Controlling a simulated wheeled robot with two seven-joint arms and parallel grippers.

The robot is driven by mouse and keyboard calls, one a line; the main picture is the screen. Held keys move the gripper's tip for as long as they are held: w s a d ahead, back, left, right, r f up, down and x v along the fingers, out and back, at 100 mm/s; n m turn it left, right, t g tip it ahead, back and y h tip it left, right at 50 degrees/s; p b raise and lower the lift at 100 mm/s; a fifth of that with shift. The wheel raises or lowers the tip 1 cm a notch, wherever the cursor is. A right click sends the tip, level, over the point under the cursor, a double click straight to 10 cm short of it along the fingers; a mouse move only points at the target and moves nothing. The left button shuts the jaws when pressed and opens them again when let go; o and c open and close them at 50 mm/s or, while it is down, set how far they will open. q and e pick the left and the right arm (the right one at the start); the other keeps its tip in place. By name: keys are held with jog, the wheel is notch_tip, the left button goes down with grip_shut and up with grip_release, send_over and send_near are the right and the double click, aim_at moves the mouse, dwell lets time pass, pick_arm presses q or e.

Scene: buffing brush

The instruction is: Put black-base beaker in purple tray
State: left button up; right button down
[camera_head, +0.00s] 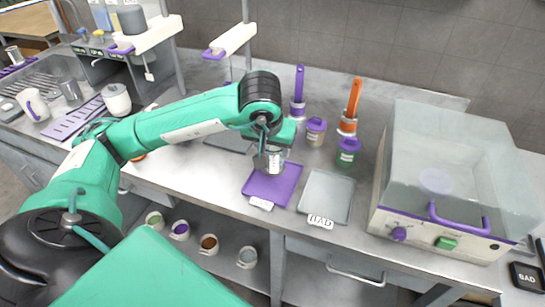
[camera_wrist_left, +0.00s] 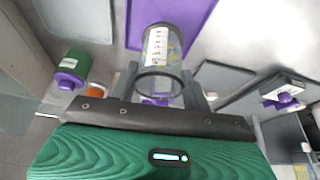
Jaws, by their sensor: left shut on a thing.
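My left gripper (camera_head: 270,150) is shut on a clear beaker (camera_head: 272,160) with pale graduation markings. The beaker is held over the far part of the purple tray (camera_head: 268,186); I cannot tell whether it touches the tray. In the left wrist view the beaker (camera_wrist_left: 162,50) sits between the two fingers (camera_wrist_left: 160,90), with the purple tray (camera_wrist_left: 196,14) behind it. My right gripper is not in view.
A grey tray (camera_head: 326,196) with a "BAD" label lies right of the purple tray. Behind stand purple-capped (camera_head: 315,131) and green (camera_head: 347,151) jars and purple- and orange-handled brushes (camera_head: 352,98). A large clear-lidded machine (camera_head: 445,160) fills the right side.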

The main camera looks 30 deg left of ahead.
aim_at(272, 158)
pick_arm(q)
jog(key=shift+f, duration=2.05)
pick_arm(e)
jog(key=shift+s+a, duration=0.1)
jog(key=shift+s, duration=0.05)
pick_arm(q)
jog(key=shift+f, duration=0.1)
jog(key=o, duration=1.1)
jog(key=shift+o, duration=1.4)
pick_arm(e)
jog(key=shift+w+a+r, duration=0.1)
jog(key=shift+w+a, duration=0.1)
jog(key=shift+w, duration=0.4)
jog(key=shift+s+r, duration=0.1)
